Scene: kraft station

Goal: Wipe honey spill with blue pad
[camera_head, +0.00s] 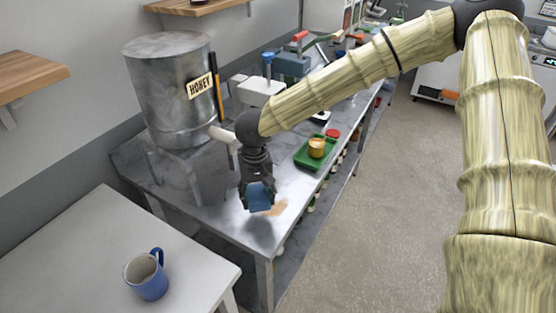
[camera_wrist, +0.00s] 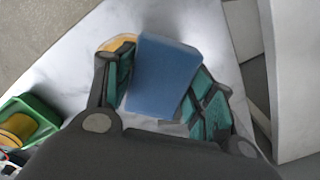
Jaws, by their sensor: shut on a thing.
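My gripper (camera_head: 257,190) is shut on the blue pad (camera_head: 260,195), near the front end of the metal table. The pad also shows in the wrist view (camera_wrist: 163,75), held between the two green-padded fingers. The honey spill (camera_head: 276,208) is a tan patch on the table, just right of the pad in the head view. In the wrist view part of the spill (camera_wrist: 118,42) shows beyond the left finger, and the pad and finger hide the rest. I cannot tell whether the pad touches the table.
A metal honey tank (camera_head: 165,95) stands at the back left of the table (camera_head: 225,222). A green tray (camera_head: 308,163) with a honey jar (camera_head: 316,148) sits to the right. A blue mug (camera_head: 147,276) stands on a separate white table in front.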

